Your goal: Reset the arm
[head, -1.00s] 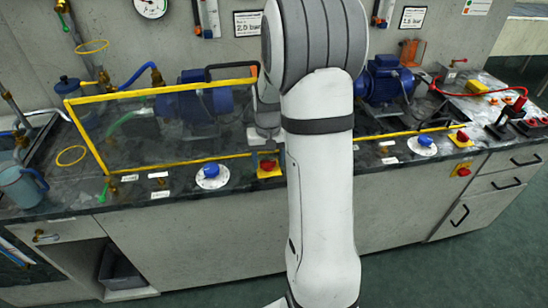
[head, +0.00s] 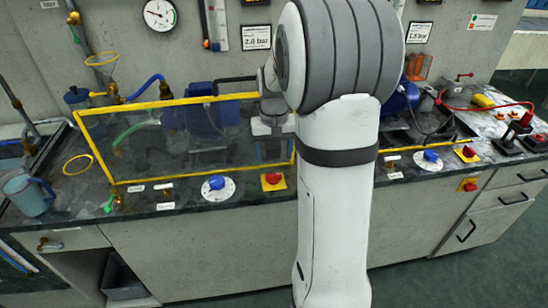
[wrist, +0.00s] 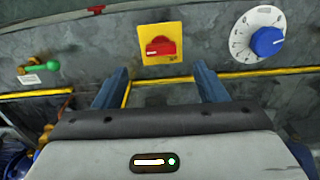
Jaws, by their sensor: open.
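My arm stands large in the middle of the head view, with its upper joint near the top. My gripper sits beyond the elbow, partly hidden, over the bench beside the right end of the yellow-framed clear guard (head: 190,102). In the wrist view my gripper (wrist: 159,76) is open, its two blue-grey fingers apart with nothing between them. A red switch on a yellow plate (wrist: 161,44) is just beyond the fingers; it also shows in the head view (head: 272,181). A blue knob on a white dial (wrist: 266,41) is to the right of the fingers.
The dark bench carries a grey-blue mug (head: 26,195) at left and a second blue pump (head: 402,98) behind my arm. A yellow meter (head: 483,101) with a red cable lies at right. A pressure gauge (head: 160,14) hangs on the wall. The floor at front right is clear.

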